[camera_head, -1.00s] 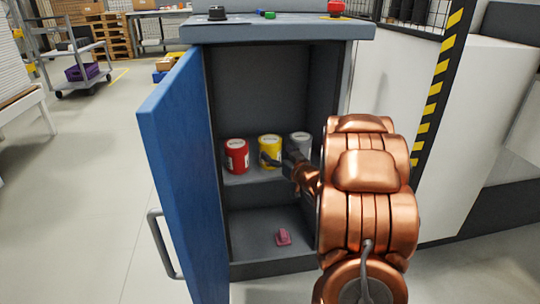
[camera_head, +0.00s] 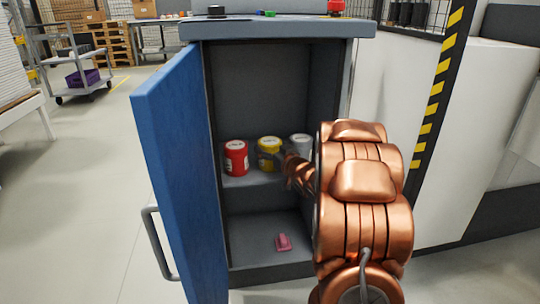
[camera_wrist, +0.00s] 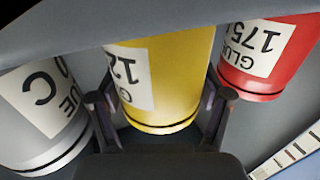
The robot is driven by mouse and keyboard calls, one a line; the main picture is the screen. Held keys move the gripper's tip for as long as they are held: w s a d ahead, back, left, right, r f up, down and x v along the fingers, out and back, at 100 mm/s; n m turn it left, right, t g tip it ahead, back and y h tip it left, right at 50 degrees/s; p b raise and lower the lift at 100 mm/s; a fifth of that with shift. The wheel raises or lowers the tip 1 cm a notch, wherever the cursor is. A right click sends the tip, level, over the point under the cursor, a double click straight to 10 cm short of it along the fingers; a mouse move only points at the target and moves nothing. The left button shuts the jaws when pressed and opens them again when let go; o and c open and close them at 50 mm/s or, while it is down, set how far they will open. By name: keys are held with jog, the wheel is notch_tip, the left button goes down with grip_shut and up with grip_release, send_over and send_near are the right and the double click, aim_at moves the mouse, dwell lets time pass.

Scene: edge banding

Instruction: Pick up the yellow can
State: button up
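The yellow can (camera_head: 267,146) stands upright on the cabinet's middle shelf, between a red can and a grey can. My gripper (camera_head: 277,157) is at the can's front, partly hidden by my copper arm. In the wrist view the yellow can (camera_wrist: 174,75) fills the middle, with its white label towards the left. My gripper's two fingers (camera_wrist: 160,112) are spread, one on each side of the can. A small gap shows beside the can near its base. I cannot tell whether either fingertip touches it.
The red can (camera_head: 236,158) and grey can (camera_head: 301,142) stand close on either side; the left finger in the wrist view is near the grey can (camera_wrist: 40,115). The blue door (camera_head: 180,170) is open. A pink object (camera_head: 283,242) lies on the cabinet floor.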

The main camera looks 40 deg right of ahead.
jog(key=c, duration=0.7)
jog(key=shift+r, duration=0.1)
